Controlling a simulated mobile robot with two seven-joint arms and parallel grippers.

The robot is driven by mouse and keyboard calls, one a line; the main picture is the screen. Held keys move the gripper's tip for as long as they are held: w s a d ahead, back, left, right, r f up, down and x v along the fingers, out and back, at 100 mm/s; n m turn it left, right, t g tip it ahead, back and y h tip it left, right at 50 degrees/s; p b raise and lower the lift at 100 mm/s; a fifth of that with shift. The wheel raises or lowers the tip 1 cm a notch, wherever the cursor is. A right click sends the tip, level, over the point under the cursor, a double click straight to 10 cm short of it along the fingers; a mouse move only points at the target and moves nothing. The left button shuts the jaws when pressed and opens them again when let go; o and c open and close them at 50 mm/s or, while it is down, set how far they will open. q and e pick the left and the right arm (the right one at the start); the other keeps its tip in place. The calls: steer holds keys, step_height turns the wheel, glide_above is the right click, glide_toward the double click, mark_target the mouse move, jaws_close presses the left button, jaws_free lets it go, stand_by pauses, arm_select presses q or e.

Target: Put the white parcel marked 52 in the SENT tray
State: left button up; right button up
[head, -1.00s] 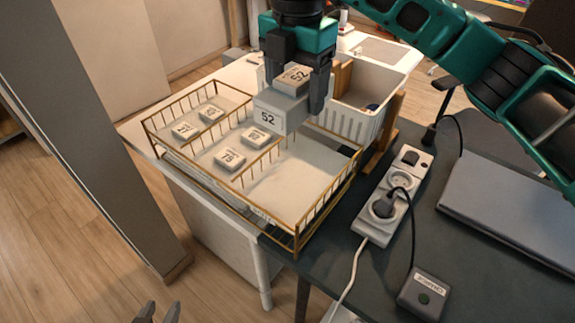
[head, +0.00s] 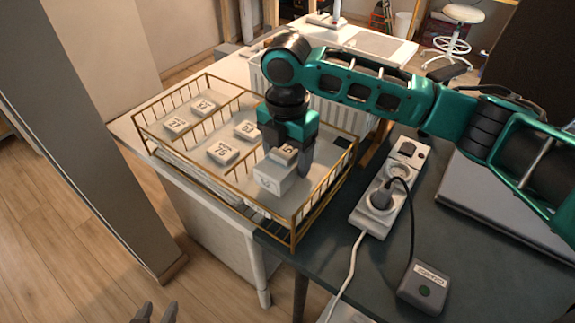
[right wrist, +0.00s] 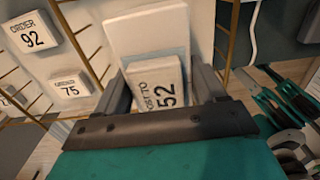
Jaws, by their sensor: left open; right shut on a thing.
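My right gripper (head: 291,155) is shut on the parcel from above, with one finger on each side of the block. The parcel is over the right, otherwise empty section of a brass wire tray (head: 313,212), near its front. I cannot tell whether it touches the tray floor. No SENT label is readable. My left gripper (head: 156,313) is open and empty at the bottom left, away from the tray.
The tray's left section holds several small numbered parcels, among them 75 (head: 223,152) and 92 (right wrist: 37,33). A wire divider separates the sections.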

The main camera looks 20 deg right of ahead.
steer(key=shift+f, duration=1.5)
steer(key=shift+f, duration=0.1)
steer(key=o, duration=1.1)
steer(key=shift+f, duration=0.1)
steer(key=shift+c, duration=0.2)
step_height(320, 180, up, 12)
steer(key=shift+r+p, duration=0.25)
steer(key=shift+p, duration=0.3)
